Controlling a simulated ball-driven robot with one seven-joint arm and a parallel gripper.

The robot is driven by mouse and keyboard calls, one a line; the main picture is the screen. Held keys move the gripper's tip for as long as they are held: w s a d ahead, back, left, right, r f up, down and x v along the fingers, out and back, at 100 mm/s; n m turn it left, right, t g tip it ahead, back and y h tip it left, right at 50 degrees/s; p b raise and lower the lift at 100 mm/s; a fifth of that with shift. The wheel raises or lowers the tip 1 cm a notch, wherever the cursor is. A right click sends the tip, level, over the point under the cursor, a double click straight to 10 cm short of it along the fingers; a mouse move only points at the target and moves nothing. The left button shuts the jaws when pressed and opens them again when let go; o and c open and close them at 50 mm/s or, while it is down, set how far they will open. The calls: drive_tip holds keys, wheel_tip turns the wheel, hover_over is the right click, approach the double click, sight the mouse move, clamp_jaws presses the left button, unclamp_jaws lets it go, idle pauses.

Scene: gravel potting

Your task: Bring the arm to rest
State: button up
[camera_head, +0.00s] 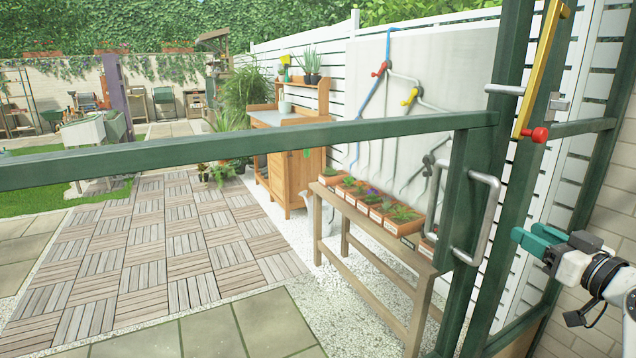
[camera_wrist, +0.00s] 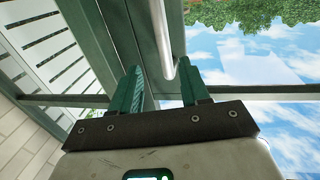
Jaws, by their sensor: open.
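My gripper (camera_head: 535,238) is at the right of the head view, with its green fingers pointing left toward the green frame. A grey metal handle (camera_head: 487,217) on the green door frame is to the left of the gripper in the head view. In the wrist view the handle (camera_wrist: 162,35) shows beyond the fingertips, near the gap between them; whether it touches them I cannot tell.
A green door (camera_head: 250,146) crosses the head view, with a green post (camera_head: 508,170) close to my gripper. A yellow bar with a red knob (camera_head: 540,75) is above. Beyond are a wooden bench (camera_head: 340,205) with potted plants, a potting cabinet (camera_head: 288,165) and open paving (camera_head: 150,250).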

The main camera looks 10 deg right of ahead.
drive_tip(key=s+a+f+g+p, duration=0.25)
drive_tip(key=s+a+f, duration=0.2)
drive_tip(key=f, duration=0.25)
drive_tip(key=s+a+f+m+g+p, duration=0.1)
drive_tip(key=s+a+f+g, duration=0.3)
drive_tip(key=a+f, duration=0.3)
drive_tip(key=s+a+f+g+p, duration=0.25)
drive_tip(key=s+a+f, duration=0.2)
drive_tip(key=f, duration=0.35)
drive_tip(key=s+a+f+g+h+p, duration=0.1)
drive_tip(key=s+a+f+g, duration=0.1)
drive_tip(key=s, duration=0.9)
drive_tip(key=s+a+f+g+h+p, duration=0.1)
drive_tip(key=s+f+g, duration=0.3)
drive_tip(key=s, duration=0.8)
drive_tip(key=shift+a+f+m+g+p, duration=0.15)
drive_tip(key=shift+a+m+g+p, duration=0.25)
drive_tip(key=shift+g, duration=0.5)
drive_tip(key=shift+a, duration=0.15)
